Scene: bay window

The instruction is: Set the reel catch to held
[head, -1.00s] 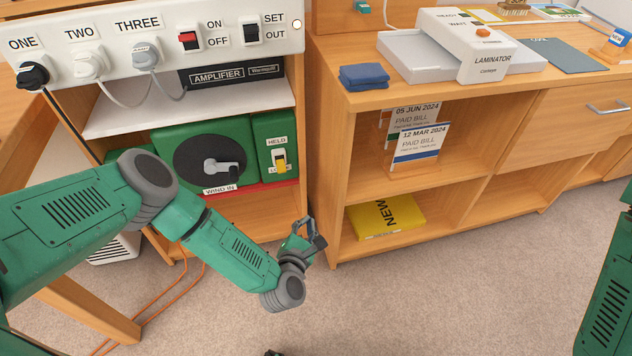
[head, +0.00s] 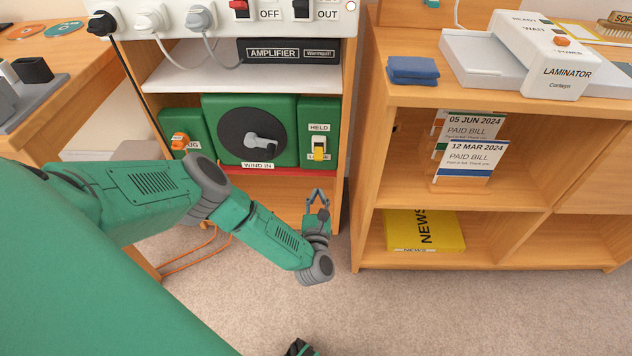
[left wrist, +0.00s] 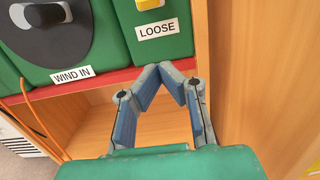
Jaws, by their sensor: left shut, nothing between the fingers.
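The reel catch (head: 319,148) is a yellow tab on a white plate, set in a green panel under a shelf. A HELD label sits above it and a LOOSE label below. The yellow tab is low in its plate, at the LOOSE end. The left wrist view shows the tab (left wrist: 148,4) at the top edge, above the LOOSE label. My left gripper (head: 317,192) is below and in front of the panel, apart from the catch. Its fingers (left wrist: 165,72) meet at the tips, shut and empty.
The reel (head: 251,138) with its grey crank and WIND IN label is left of the catch. A red shelf edge (left wrist: 100,86) runs below the panel. A wooden side wall (left wrist: 238,90) stands close on the right. An orange cable (head: 190,256) hangs at left.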

